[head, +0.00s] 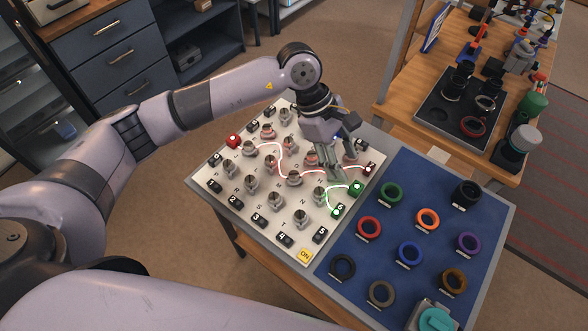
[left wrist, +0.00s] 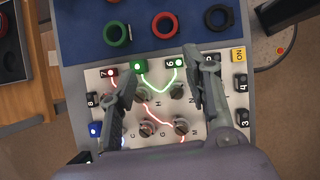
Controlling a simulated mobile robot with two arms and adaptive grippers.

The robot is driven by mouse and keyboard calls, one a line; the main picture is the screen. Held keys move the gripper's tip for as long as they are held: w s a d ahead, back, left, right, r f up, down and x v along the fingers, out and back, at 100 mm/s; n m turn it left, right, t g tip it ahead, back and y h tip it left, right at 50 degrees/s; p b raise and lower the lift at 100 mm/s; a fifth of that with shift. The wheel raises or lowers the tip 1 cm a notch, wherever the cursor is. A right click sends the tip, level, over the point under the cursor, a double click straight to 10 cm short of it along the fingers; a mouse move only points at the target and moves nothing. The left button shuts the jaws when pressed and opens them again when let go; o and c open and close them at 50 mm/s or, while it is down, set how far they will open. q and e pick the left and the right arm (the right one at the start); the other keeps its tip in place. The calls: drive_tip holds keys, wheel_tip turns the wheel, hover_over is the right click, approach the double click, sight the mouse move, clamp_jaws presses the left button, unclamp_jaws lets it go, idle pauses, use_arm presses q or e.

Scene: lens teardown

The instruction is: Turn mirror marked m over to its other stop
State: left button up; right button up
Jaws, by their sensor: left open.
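The mirror I take for m, judging by the small letters, is a short metal post (head: 294,178) in the middle of the white board (head: 270,232). My left gripper (head: 346,172) is open and empty above the board's right part, nearer the green block than mirror m. In the left wrist view its fingers (left wrist: 160,66) are spread wide, apart from mirror m. The left finger partly covers a neighbouring mirror. Which stop m rests on is too small to tell. My right gripper is out of view.
Several similar mirrors crowd the board, such as one (head: 276,200) left of m. Numbered blocks and a yellow ON button (head: 304,255) line its edges. A blue mat (head: 333,270) with coloured rings lies to the right. A wooden bench (head: 392,107) stands behind it.

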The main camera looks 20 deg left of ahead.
use_arm(q)
drive_tip(key=w+a+t+y, duration=0.1)
drive_tip(key=w+a+y, duration=0.15)
drive_tip(key=a, duration=0.35)
drive_tip(key=w+a+y, duration=0.2)
drive_tip(key=a+y, duration=0.1)
drive_tip(key=a, duration=0.3)
drive_tip(key=p, duration=0.5)
approach(294, 174)
drive_tip(key=shift+m, duration=0.3)
wheel_tip(294, 174, down, 8)
drive_tip(key=shift+r, duration=0.2)
drive_tip(key=shift+f, duration=0.65)
drive_tip(key=shift+c, duration=0.5)
clamp_jaws()
